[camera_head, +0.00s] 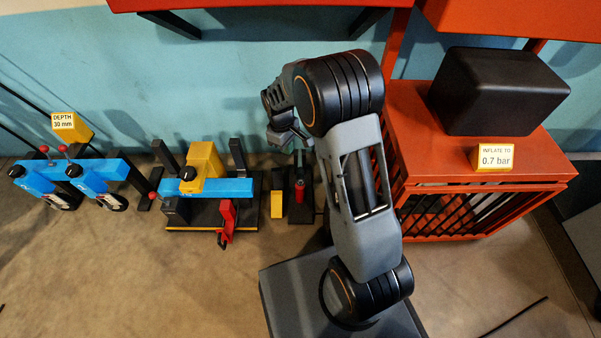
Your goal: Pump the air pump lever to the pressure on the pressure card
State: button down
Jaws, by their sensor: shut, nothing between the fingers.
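The pressure card (494,157) is yellow and white, reads "INFLATE TO 0.7 bar", and stands on the red cabinet at the right. A small dark device with a red part (300,190) stands on the floor left of my arm. It may be the air pump, but its lever and any gauge cannot be made out. My gripper (290,140) is seen small and partly hidden behind my arm. It is shut and empty, above the far end of that dark device. Whether it touches anything cannot be told.
A black box (498,92) sits on the red cabinet (428,158). A blue and yellow machine (205,180) on a dark base stands left of the dark device. Further left are a blue double-clamp frame (75,180) and a "DEPTH 30 mm" card (65,121). The front floor is mostly clear.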

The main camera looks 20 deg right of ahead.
jog(key=shift+a+r, duration=0.1)
jog(key=shift+r, duration=0.55)
dwell(0.4)
jog(key=s+r+m+t+p, duration=0.1)
jog(key=s+r+m+p, duration=0.1)
jog(key=s+r+p, duration=0.4)
jog(key=s+d+r+m+t+p, duration=0.1)
jog(key=s+r+p, duration=0.6)
jog(key=r+p, duration=0.8)
jog(key=s+d+r+m+t+p, duration=0.1)
jog(key=s+r+m+p, duration=0.4)
jog(key=r, duration=2.1)
jog(key=s+t+p, duration=0.1)
jog(key=s+p, duration=0.1)
jog(key=p, duration=0.4)
jog(key=shift+d+r+t+y, duration=0.15)
jog(key=shift+r+t+y, duration=0.15)
jog(key=shift+y, duration=0.1)
jog(key=shift+f, duration=0.1)
